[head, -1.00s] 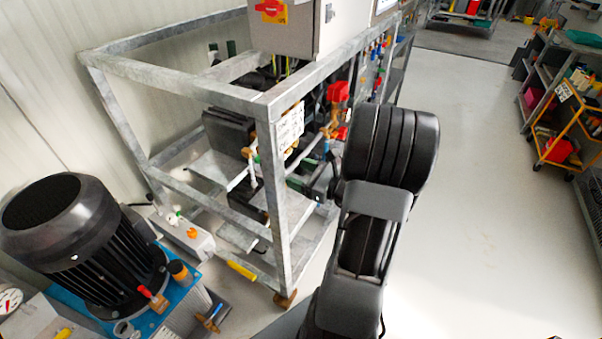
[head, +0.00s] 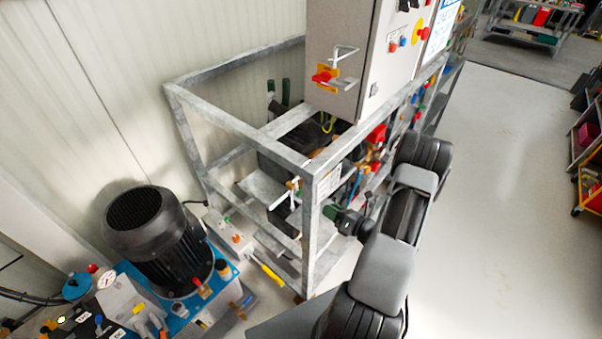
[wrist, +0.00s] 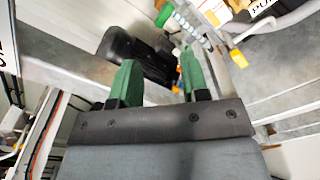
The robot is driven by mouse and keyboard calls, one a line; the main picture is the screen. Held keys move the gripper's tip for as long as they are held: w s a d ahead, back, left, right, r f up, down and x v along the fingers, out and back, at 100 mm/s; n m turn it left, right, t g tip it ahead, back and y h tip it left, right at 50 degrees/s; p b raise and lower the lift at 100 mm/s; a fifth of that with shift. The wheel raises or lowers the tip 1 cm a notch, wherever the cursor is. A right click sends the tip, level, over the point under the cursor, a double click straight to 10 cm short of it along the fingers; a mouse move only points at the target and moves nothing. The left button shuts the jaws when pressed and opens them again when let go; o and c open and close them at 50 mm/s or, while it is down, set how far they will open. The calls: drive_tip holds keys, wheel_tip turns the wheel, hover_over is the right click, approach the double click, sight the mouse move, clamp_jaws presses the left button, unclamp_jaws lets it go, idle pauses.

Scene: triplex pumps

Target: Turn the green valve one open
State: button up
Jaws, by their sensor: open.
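My gripper (wrist: 158,80) is open, with its two green fingers apart and nothing between them. In the head view my gripper (head: 331,212) is at the right side of the near corner post of the metal frame. A small green handle (wrist: 165,14) shows at the top of the wrist view beside a pale fitting with a yellow-orange tip, beyond my fingers and apart from them. In the head view a small green part (head: 299,193) sits on a white and brass fitting left of the post. I cannot tell which is valve one.
The galvanised frame (head: 240,126) stands close to my arm. A grey control cabinet (head: 345,65) sits on top of it. A black motor (head: 158,240) on a blue base is at the left. The floor (head: 500,200) to the right is clear.

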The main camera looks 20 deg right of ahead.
sight(300, 191)
drive_tip(key=w+a+m+p, duration=0.1)
drive_tip(key=w+a+m, duration=0.1)
drive_tip(key=w+m, duration=0.1)
drive_tip(key=w+a+f+m+p, duration=0.1)
drive_tip(key=w+m+p, duration=0.1)
drive_tip(key=w, duration=0.3)
drive_tip(key=w+a+m+p, duration=0.1)
drive_tip(key=w+a+m, duration=0.1)
drive_tip(key=w+m, duration=0.1)
drive_tip(key=shift+w+a+f+m+t+p, duration=0.1)
drive_tip(key=shift+w+a+m+t+p, duration=0.1)
drive_tip(key=shift+w, duration=0.2)
drive_tip(key=shift+w+a+f+m+t+p, duration=0.1)
drive_tip(key=shift+w+m, duration=0.1)
drive_tip(key=shift+w, duration=0.2)
clamp_jaws()
